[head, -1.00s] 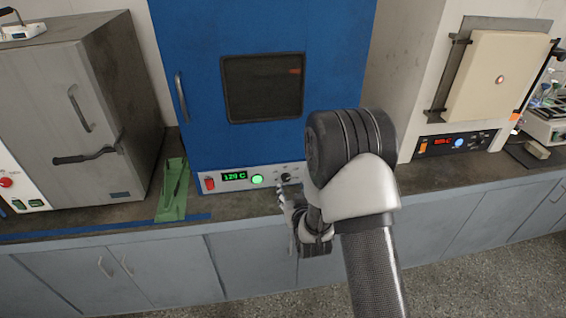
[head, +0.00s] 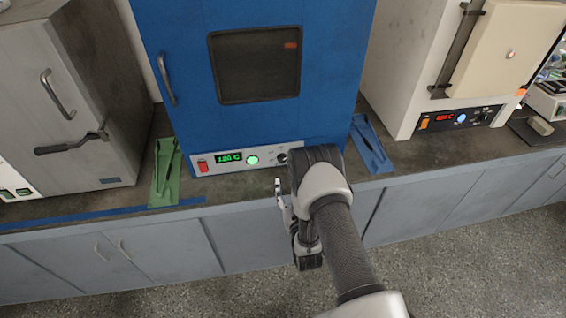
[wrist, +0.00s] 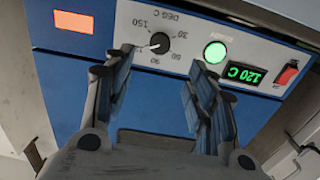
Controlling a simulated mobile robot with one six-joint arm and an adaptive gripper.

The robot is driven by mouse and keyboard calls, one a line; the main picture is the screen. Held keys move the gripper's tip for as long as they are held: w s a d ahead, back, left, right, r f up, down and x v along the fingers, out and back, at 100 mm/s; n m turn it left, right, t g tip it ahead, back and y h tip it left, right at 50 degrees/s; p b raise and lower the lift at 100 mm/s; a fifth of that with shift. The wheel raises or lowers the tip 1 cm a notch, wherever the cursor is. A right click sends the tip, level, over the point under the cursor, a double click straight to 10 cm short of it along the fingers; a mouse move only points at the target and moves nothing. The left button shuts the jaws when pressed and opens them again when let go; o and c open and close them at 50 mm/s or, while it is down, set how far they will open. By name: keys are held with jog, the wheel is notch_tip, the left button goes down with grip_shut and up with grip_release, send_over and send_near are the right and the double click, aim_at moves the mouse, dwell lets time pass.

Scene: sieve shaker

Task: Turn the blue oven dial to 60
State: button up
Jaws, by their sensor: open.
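The blue oven (head: 180,60) stands on the bench, with a pale control strip along its lower front. Its dial (head: 283,158) is a small black knob at the right of that strip, partly beside my arm. In the wrist view, which is upside down, the dial (wrist: 159,43) has a white pointer mark toward the unlabelled left side, between 90 and 150. The green display (wrist: 245,74) reads about 120 C. My gripper (wrist: 157,68) is open and empty, its fingers reaching toward the panel on either side of the dial, apart from it. In the head view my gripper (head: 279,188) is below the dial.
A green lamp (wrist: 215,52) and a red switch (wrist: 287,72) sit beside the display. A green holder (head: 165,172) and a blue holder (head: 371,145) flank the oven. A grey oven (head: 70,90) stands left, a cream furnace (head: 415,80) right.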

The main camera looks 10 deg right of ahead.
aim_at(283, 160)
jog(key=w+b, duration=0.2)
jog(key=w, duration=1)
jog(key=c, duration=1.1)
